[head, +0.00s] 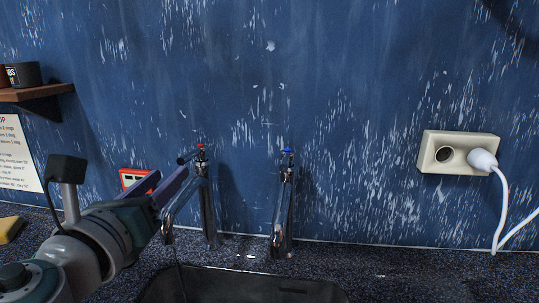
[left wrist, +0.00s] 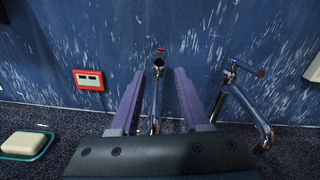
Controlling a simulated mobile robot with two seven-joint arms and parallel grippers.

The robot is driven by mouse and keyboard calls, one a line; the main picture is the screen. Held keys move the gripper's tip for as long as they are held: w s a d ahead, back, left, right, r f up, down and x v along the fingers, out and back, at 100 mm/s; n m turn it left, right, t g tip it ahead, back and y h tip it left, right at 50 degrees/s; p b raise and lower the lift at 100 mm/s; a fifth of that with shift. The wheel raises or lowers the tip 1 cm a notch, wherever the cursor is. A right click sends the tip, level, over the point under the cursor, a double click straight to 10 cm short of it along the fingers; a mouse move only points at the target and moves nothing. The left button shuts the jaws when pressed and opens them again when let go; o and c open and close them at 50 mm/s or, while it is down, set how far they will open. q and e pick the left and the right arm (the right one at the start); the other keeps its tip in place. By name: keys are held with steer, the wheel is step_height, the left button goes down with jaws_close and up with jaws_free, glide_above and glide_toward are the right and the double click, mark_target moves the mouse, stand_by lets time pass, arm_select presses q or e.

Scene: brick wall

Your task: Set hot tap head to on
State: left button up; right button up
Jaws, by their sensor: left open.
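The hot tap (head: 208,205) is a chrome pillar with a red-marked tap head (head: 200,150) on top, standing at the back of the sink. Its head also shows in the left wrist view (left wrist: 158,64), between my fingers and slightly beyond their tips. My left gripper (head: 170,178) is open and empty, its purple fingers pointing at the hot tap from the left. In the left wrist view, one finger is on each side of the tap, with gaps visible. Whether either finger touches it cannot be told. My right gripper is out of view.
A second chrome tap (head: 283,210) with a blue mark stands to the right. The dark sink (head: 250,285) lies below. A red-framed switch (head: 130,178) and a socket with white plug (head: 440,153) are on the blue wall. A soap dish (left wrist: 40,148) lies left.

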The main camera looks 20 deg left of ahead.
mark_target(179, 164)
arm_select(q)
steer(key=x, duration=0.8)
steer(key=shift+b, duration=0.35)
jaws_close()
stand_by(1.0)
